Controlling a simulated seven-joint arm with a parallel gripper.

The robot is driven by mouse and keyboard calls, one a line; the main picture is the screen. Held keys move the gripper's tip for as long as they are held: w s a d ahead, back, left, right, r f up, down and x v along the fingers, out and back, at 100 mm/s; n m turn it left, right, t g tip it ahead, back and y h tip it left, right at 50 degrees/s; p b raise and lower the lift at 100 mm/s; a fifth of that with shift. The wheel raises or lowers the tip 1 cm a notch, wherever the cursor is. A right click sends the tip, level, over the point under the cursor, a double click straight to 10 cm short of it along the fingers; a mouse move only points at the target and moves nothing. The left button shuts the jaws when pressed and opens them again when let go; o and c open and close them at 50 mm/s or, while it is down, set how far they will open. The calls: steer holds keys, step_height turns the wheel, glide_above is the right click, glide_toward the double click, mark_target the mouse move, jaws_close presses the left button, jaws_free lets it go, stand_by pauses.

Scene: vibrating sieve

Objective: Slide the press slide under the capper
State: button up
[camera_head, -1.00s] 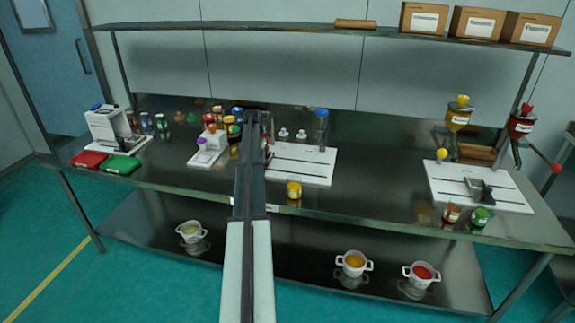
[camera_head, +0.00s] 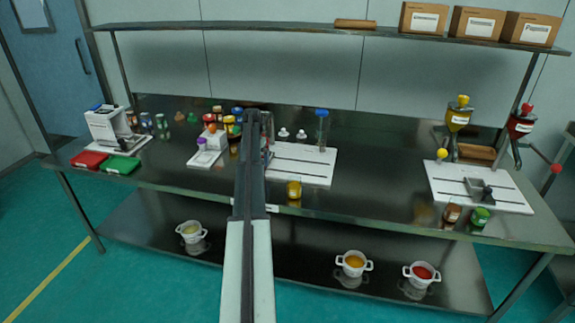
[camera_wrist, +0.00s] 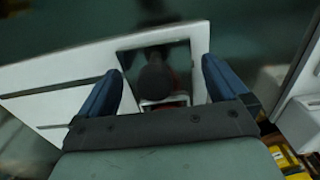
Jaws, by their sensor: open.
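A white slotted board (camera_head: 305,167) lies at the middle of the bench, with a blue-topped post (camera_head: 321,128) at its back right. My arm hides its left end in the head view. In the wrist view the white board (camera_wrist: 60,72) has long dark slots and a dark square area. A dark round knob (camera_wrist: 155,80) with a pale block stands over that square; it may belong to the press slide, but I cannot tell. My gripper (camera_wrist: 160,88) is open, with one finger on each side of the knob and gaps between. The capper cannot be clearly identified.
Jars and a small white stand (camera_head: 206,158) are left of my arm. A yellow jar (camera_head: 294,190) stands at the board's front edge. Another white board (camera_head: 490,200) with dispensers is at the right. Bare bench (camera_head: 385,180) lies between the boards.

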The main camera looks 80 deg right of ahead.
steer(key=shift+r, duration=4.3)
steer(key=shift+a+f, duration=0.1)
